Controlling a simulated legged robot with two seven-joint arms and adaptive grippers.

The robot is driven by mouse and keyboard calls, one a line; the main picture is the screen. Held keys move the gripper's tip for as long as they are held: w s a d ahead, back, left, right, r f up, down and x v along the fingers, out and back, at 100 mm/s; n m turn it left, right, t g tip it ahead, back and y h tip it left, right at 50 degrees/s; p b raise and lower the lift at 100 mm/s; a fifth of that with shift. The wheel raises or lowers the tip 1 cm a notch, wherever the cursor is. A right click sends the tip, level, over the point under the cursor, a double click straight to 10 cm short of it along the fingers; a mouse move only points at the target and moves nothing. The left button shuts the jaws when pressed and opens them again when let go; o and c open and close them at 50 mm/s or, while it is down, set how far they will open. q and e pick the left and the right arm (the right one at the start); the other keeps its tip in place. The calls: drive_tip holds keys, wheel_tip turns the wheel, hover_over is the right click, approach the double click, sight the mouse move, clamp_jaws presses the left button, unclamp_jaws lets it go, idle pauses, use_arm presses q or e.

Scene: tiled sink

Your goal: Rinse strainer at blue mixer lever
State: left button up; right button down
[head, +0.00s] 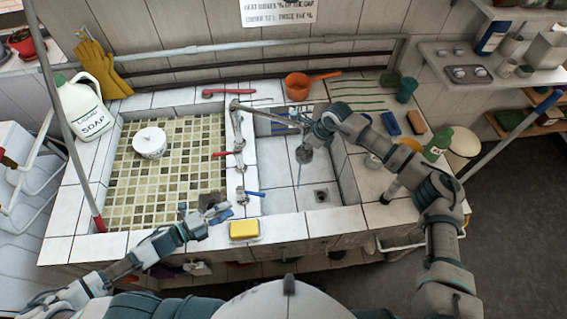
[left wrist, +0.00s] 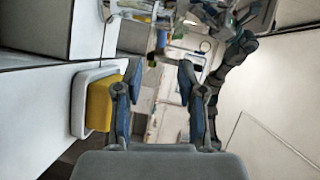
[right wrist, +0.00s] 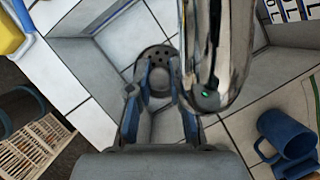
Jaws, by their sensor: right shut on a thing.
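My right gripper (head: 307,138) is over the right basin, shut on the strainer (head: 304,155). In the right wrist view the strainer (right wrist: 158,68) is a grey round piece with holes at the fingertips (right wrist: 165,92), partly hidden by the chrome spout (right wrist: 215,50). A thin pale line, perhaps water, runs down from there in the head view. The blue mixer lever (head: 256,194) is on the divider between the basins. My left gripper (head: 207,213) is open and empty, left of the lever and apart from it; its fingers (left wrist: 155,100) are spread in the left wrist view.
A yellow sponge (head: 243,229) lies in a dish on the front ledge, close to my left gripper. A red lever (head: 222,154) is further back on the divider. A blue mug (right wrist: 287,135) stands at the right.

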sight(251, 193)
use_arm(q)
clamp_jaws()
drive_tip(key=shift+s, duration=0.45)
drive_tip(key=s, duration=0.1)
drive_tip(key=s+r, duration=0.1)
drive_tip(key=s, duration=0.1)
drive_tip(key=s+a, duration=0.1)
drive_tip(key=shift+s+r, duration=0.15)
drive_tip(key=shift+s, duration=0.2)
drive_tip(key=x, duration=0.9)
drive_tip(key=shift+w+r, duration=0.1)
drive_tip(key=w, duration=0.2)
drive_tip(key=w+d, duration=0.1)
drive_tip(key=shift+f, duration=0.35)
drive_tip(key=shift+w+f, duration=0.15)
drive_tip(key=shift+w, duration=0.45)
